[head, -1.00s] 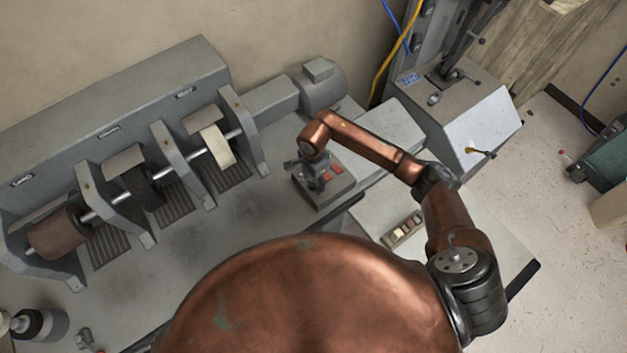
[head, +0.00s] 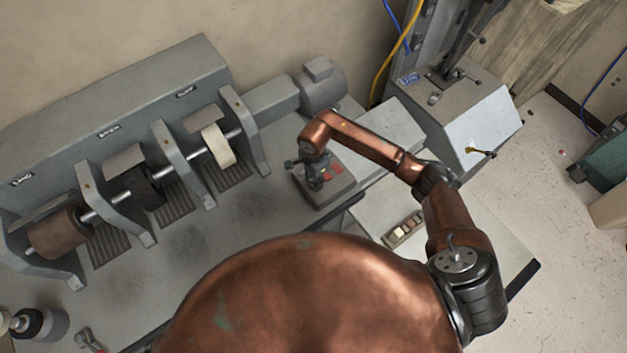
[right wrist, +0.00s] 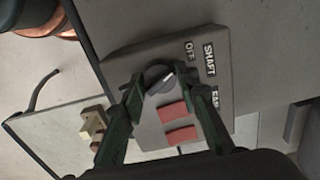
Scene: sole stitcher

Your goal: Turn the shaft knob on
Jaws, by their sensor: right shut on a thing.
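The shaft knob (right wrist: 157,79) is a dark round dial with a pale pointer mark, on a grey control box. In the right wrist view its mark points toward the side with the OFF and SHAFT labels (right wrist: 209,60). My right gripper (right wrist: 160,84) is shut on the knob, with one green finger on each side. Two red buttons (right wrist: 173,110) sit between the fingers, beside the knob. In the head view my right gripper (head: 312,176) reaches down onto the control box (head: 335,192) and hides the knob. My left gripper is not in view.
A grey machine with rollers on a shaft (head: 150,175) stands left of the control box. A motor (head: 322,85) stands behind it. A small switch panel (head: 403,229) lies to the right, below my forearm. A dark bottle (head: 42,325) stands at lower left.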

